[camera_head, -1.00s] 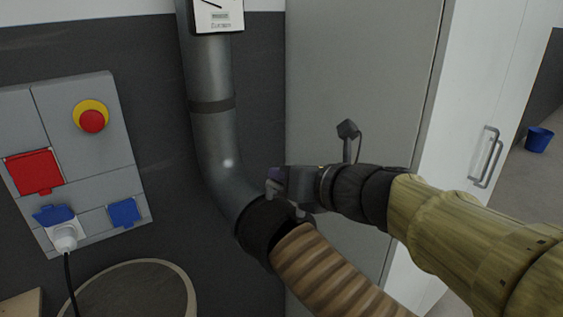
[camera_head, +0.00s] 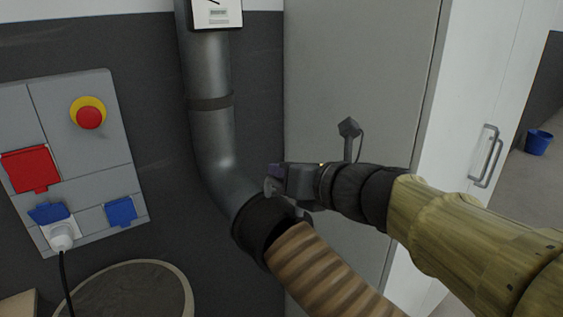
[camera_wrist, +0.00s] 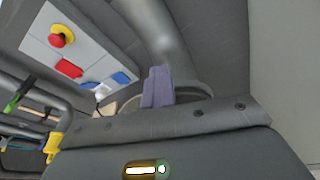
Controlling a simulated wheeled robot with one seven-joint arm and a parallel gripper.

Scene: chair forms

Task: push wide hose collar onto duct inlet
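The wide hose collar (camera_head: 262,222) is a black ring at the top end of the ribbed brown hose (camera_head: 322,270). It sits at the lower, open end of the grey duct (camera_head: 212,150), tilted along the pipe's bend. How far it overlaps the duct inlet is unclear. My gripper (camera_head: 274,184) is at the collar's upper right side, seemingly touching it. In the wrist view, purple-grey fingers (camera_wrist: 158,87) appear close together in front of the duct (camera_wrist: 150,28). Whether they clamp the collar rim is hidden.
A wall panel (camera_head: 95,130) with an emergency button, red and blue sockets and a plugged cable is at left. A round drum (camera_head: 190,287) stands below it. A grey cabinet (camera_head: 355,75) is close behind my arm. A blue bucket (camera_head: 538,142) stands far right.

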